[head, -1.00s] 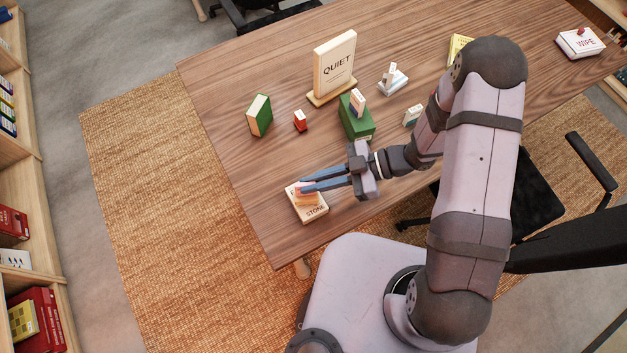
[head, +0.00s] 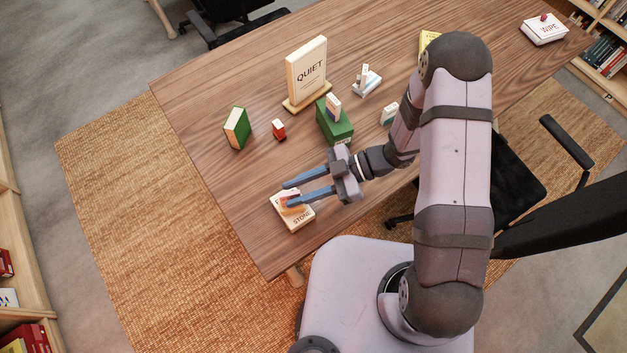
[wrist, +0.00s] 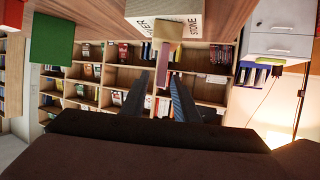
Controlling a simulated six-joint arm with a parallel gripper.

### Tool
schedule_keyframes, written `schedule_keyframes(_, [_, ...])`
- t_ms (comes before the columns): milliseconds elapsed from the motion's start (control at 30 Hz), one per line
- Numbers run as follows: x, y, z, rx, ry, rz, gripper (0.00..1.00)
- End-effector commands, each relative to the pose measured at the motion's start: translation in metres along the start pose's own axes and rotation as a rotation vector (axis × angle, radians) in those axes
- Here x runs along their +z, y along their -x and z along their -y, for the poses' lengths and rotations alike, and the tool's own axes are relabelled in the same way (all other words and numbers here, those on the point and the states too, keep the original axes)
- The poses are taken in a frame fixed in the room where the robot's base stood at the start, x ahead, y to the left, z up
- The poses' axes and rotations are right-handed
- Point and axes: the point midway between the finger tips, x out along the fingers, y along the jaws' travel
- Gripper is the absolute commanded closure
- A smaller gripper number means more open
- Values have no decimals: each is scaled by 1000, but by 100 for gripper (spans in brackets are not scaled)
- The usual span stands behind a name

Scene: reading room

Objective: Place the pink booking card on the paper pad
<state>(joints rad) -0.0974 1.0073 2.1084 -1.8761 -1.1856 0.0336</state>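The pink booking card (wrist: 163,66) shows in the wrist view against the cream book marked STONE (wrist: 165,20), between and just beyond my fingertips. In the head view an orange-pink patch of it (head: 291,209) shows on top of that book (head: 301,222), partly hidden by a finger. My gripper (head: 287,194) is over the book with its two blue fingers apart. I cannot tell whether a finger touches the card. A low pale stack (head: 370,86) with a small upright block on it may be the paper pad; I cannot tell for sure.
A QUIET sign (head: 306,75), a green box (head: 334,122) with a small block on top, a small red object (head: 279,130) and a green book (head: 237,128) stand nearby. A white WIPE box (head: 544,29) is at the far right.

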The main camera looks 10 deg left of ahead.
Motion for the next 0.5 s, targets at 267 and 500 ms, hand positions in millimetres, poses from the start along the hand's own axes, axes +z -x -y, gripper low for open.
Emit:
schedule_keyframes(267, [2, 33, -2, 6, 3, 1, 72])
schedule_keyframes(500, [2, 77, -1, 6, 2, 2, 72])
